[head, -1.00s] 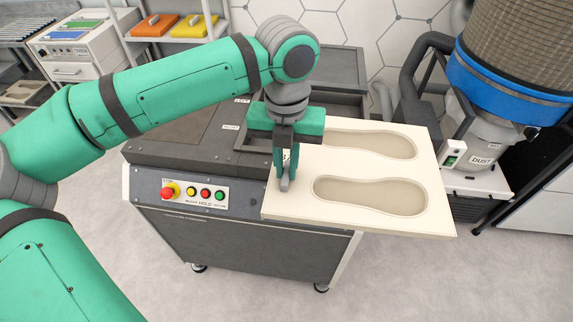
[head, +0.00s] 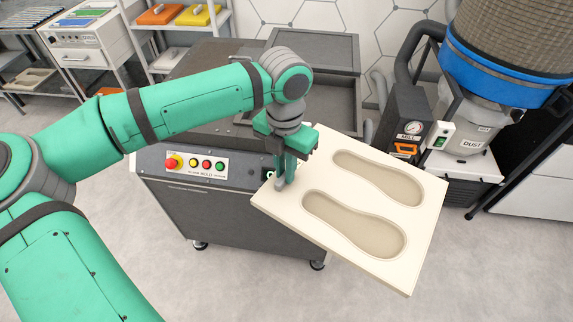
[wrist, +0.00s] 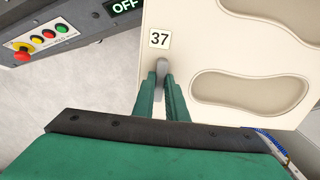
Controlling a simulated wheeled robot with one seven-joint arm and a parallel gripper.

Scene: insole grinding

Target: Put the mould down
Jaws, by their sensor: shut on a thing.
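The mould is a cream board (head: 412,255) with two insole-shaped hollows, seen in the head view right of centre. My gripper (head: 282,184) is shut on a grey handle at the board's left end and holds it in the air, in front of the dark machine (head: 215,215). The board is turned askew to the machine, its far end pointing down and right. In the wrist view the fingers (wrist: 161,88) close on the grey handle, beside a "37" label on the board (wrist: 200,25).
The machine's open dark recess (head: 335,95) lies behind the board. Its control panel (head: 196,164) has a red stop knob and buttons. A dust collector (head: 475,130) stands at right. The floor in front is clear.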

